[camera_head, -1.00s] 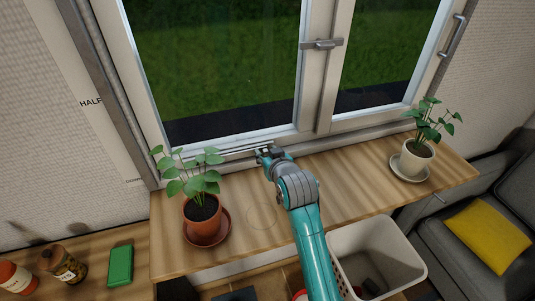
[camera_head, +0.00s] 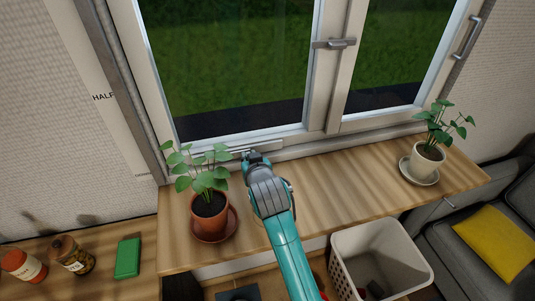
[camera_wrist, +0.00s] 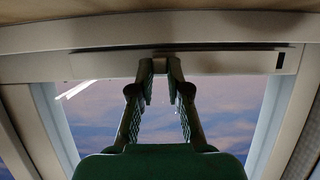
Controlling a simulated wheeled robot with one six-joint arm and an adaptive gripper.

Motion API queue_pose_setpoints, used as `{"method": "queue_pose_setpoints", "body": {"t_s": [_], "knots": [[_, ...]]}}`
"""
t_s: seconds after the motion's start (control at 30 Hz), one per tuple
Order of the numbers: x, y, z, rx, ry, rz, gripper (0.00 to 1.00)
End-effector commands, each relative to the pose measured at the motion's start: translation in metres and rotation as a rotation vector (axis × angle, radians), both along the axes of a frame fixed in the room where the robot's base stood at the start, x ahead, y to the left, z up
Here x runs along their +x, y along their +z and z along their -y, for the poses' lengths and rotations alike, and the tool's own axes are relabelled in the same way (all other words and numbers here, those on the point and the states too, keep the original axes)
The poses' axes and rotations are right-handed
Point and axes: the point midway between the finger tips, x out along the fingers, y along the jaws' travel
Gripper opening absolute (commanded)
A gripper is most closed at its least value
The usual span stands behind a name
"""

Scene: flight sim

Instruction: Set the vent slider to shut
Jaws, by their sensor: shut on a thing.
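The vent (camera_head: 228,152) is a pale strip along the bottom of the window frame, behind the left plant. In the wrist view the vent strip (camera_wrist: 225,62) runs across the top, with a dark slot line and a small dark mark near its right end. My gripper (camera_head: 254,158) reaches over the sill to the strip. In the wrist view my gripper (camera_wrist: 160,66) is shut on the small grey slider knob (camera_wrist: 160,65) near the strip's middle. The fingers hide most of the knob.
A potted plant (camera_head: 209,212) stands on the sill just left of my gripper. Another plant in a white pot (camera_head: 427,160) stands at the right. The wooden sill (camera_head: 340,185) between is clear. A white basket (camera_head: 380,250) stands below the sill.

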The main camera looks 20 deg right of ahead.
Motion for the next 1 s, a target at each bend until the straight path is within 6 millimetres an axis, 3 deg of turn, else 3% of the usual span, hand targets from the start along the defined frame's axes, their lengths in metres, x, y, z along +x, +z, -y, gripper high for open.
{"method": "queue_pose_setpoints", "body": {"t_s": [0.07,0.2,0.53,0.57,0.63,1.0], "knots": [[0.0,-0.001,-0.015,0.0,0.003,-0.001,0.0],[0.0,-0.001,-0.025,0.0,0.001,-0.001,0.0],[0.0,0.0,-0.028,0.002,0.003,-0.001,0.0],[0.0,0.0,-0.028,0.002,0.003,-0.001,0.23],[0.0,0.0,-0.028,0.002,0.003,-0.001,0.41],[-0.003,0.001,-0.026,0.0,0.001,0.0,0.42]]}}
